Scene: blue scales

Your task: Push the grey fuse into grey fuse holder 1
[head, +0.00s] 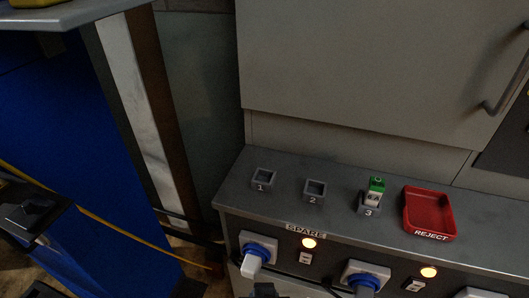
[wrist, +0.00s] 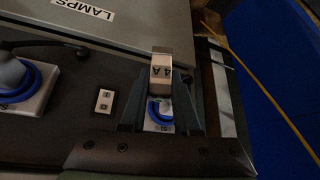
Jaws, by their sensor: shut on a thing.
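In the wrist view my gripper (wrist: 161,88) is shut on the grey fuse (wrist: 162,66), a block marked 4 A. The fuse sticks out beyond the fingertips. Grey fuse holder 1 (head: 267,186) is the leftmost square socket on the bench top in the head view, and it looks empty. The wrist view does not show holder 1, and the fuse is apart from it. I cannot make out my gripper or the held fuse for certain in the head view.
Holder 2 (head: 315,197) looks empty. Holder 3 (head: 364,210) holds a green-topped fuse (head: 376,187). A red reject tray (head: 452,230) stands to the right. The cabinet wall (head: 370,60) rises behind. Blue-collared plugs (head: 257,256) and switches (head: 306,258) line the bench front.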

